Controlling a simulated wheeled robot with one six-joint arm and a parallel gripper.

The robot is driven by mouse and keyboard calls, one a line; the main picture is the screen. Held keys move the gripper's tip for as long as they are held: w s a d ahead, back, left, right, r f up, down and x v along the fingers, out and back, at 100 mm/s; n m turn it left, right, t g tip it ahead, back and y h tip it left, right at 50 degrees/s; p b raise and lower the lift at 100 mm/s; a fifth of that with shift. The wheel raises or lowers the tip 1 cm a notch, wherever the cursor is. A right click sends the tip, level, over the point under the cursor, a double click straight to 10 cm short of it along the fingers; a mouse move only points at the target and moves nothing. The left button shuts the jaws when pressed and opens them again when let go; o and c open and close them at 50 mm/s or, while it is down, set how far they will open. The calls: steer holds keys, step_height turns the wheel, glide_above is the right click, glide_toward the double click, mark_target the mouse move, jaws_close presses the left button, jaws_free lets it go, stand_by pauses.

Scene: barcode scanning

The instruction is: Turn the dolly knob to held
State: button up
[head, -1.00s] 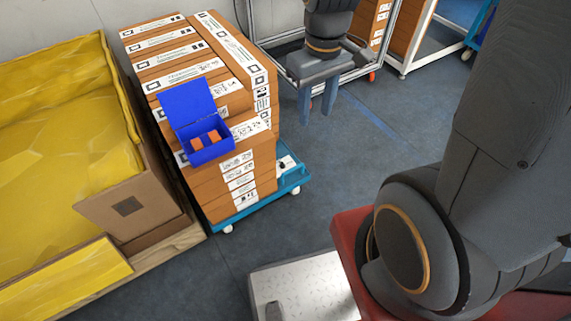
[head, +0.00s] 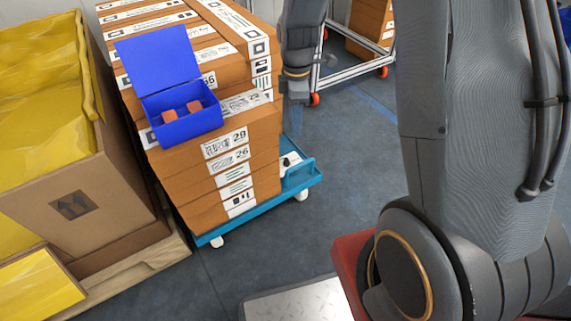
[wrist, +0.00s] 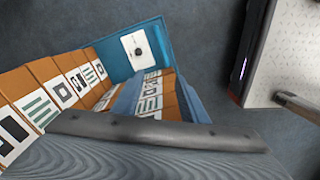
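The dolly (head: 229,221) is a teal-blue low platform on small white casters under a stack of boxes. Its dark knob (wrist: 138,51) sits on a white plate at one end of the dolly in the wrist view. In the head view the small dark knob (head: 285,161) is at the dolly's right end. My gripper (head: 294,122) points down above and behind that end, apart from the knob. Its blue fingers overlap in the head view. In the wrist view they look spread, with nothing held. The knob's setting is too small to read.
Brown labelled boxes (head: 235,165) are piled on the dolly, with an open blue bin (head: 183,112) on them. A carton with yellow lining (head: 85,190) stands at left on a pallet. A wheeled frame (head: 350,72) is behind. Grey floor is clear to the dolly's right.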

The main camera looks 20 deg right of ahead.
mark_target(287, 159)
steer(key=w+f+n+b, duration=0.1)
steer(key=w+f+b, duration=0.1)
steer(key=f, duration=0.3)
steer(key=w+f+n+b, duration=0.2)
steer(key=w+f+b, duration=0.1)
steer(key=f+b, duration=0.1)
steer(key=w+f+n+b, duration=0.2)
steer(key=f+b, duration=0.1)
steer(key=f, duration=0.4)
steer(key=shift+w+a+f, duration=0.1)
steer(key=shift+w+a, duration=0.05)
steer(key=shift+w, duration=0.15)
steer(key=shift+f+b, duration=1.95)
steer(key=shift+f, duration=2)
steer(key=shift+c, duration=0.5)
jaws_close()
steer(key=shift+r, duration=0.1)
